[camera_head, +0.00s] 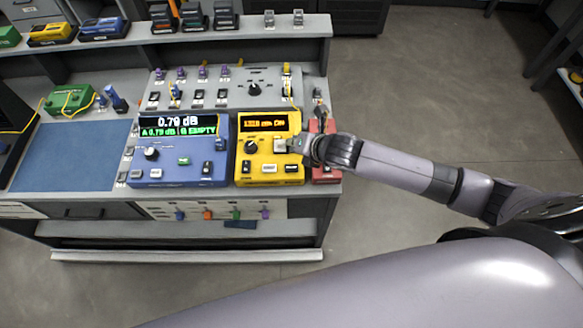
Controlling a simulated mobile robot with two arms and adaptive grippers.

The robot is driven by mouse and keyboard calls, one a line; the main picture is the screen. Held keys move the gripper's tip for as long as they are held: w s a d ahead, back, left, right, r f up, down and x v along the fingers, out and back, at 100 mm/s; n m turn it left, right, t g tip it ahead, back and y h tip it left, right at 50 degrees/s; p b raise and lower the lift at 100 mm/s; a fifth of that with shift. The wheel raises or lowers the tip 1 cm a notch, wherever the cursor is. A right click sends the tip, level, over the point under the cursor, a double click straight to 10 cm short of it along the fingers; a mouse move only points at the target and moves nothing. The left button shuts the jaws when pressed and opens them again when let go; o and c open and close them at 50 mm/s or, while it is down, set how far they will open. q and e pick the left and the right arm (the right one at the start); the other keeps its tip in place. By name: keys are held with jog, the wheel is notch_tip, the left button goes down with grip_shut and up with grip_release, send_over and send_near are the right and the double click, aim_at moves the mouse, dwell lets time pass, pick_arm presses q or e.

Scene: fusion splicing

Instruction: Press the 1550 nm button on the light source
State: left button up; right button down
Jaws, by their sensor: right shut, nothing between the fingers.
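The light source looks to be the yellow box (258,142) on the bench, with an orange-lit display (265,122) whose text is too small to read surely. Its front has a black knob (250,147), a white button (269,168) and dark buttons beside it; I cannot read which is marked 1550 nm. My right gripper (284,146) comes in from the right, shut and empty, over the right part of the yellow box just below the display. I cannot tell whether its tips touch the box. My left gripper is not in view.
A blue meter (182,150) reading 0.79 dB stands left of the yellow box. A red box (325,173) sits close on the right, partly under my right wrist. Behind is a grey panel (225,95) with connectors. A blue mat (66,157) lies clear at left.

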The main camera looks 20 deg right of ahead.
jog(key=b, duration=0.6)
send_over(294, 166)
notch_tip(294, 166, down, 6)
jog(key=shift+r, duration=0.1)
jog(key=shift+f, duration=0.9)
jog(key=shift+f, duration=0.15)
jog(key=shift+f, duration=0.3)
jog(key=shift+f+b, duration=0.4)
jog(key=shift+f, duration=0.05)
dwell(0.7)
jog(key=shift+r+p, duration=0.85)
jog(key=shift+p, duration=0.25)
